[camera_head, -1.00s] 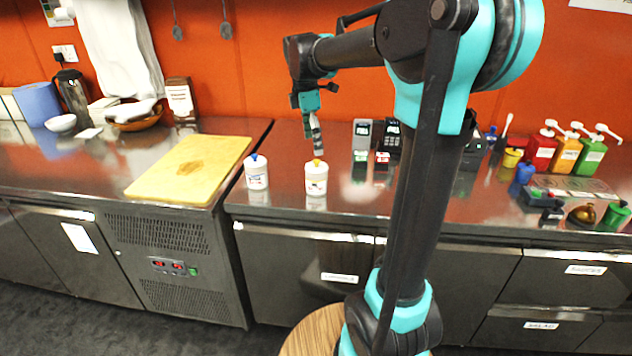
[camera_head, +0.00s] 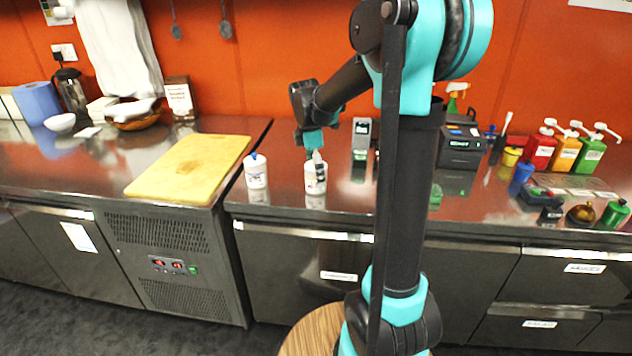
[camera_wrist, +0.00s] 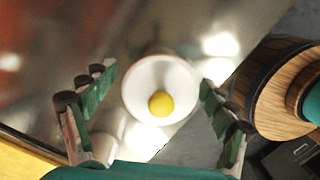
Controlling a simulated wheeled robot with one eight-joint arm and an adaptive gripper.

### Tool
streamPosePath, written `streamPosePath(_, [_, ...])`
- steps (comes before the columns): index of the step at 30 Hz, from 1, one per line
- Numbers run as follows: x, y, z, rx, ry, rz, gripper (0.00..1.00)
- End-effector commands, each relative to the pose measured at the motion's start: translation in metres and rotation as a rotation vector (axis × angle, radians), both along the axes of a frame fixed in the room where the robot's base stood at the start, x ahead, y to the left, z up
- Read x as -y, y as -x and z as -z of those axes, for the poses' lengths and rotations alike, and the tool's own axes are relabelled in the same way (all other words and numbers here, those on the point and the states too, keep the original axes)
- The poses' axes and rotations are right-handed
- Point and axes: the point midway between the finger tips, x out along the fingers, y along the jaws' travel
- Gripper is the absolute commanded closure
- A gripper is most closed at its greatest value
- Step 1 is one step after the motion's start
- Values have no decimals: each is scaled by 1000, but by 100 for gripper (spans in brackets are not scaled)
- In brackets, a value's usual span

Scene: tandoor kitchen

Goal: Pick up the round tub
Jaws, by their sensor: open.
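The round tub (camera_head: 315,184) is a white cylinder with a printed label, upright near the front edge of the right counter. In the wrist view its white round top (camera_wrist: 178,82) with a yellow knob lies between my fingers. My gripper (camera_head: 314,160) is directly over and around the top of the tub in the head view, covering its yellow knob. In the wrist view my gripper (camera_wrist: 158,95) is open, one finger on each side of the tub, with gaps visible. A similar white tub with a blue knob (camera_head: 256,172) stands to its left.
A yellow cutting board (camera_head: 190,165) lies on the counter to the left. A card terminal (camera_head: 361,134) stands behind and right of the tub. Sauce bottles (camera_head: 566,152) stand far right. The counter's front edge is close to the tub.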

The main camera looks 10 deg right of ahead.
Motion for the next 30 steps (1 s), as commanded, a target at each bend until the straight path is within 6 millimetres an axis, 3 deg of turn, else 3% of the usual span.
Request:
streamPosePath(6, [0, 0, 0, 0, 0, 0, 18])
streamPosePath(21, [0, 0, 0, 0, 0, 1, 80])
streamPosePath(30, [0, 0, -2, 0, 0, 1, 80])
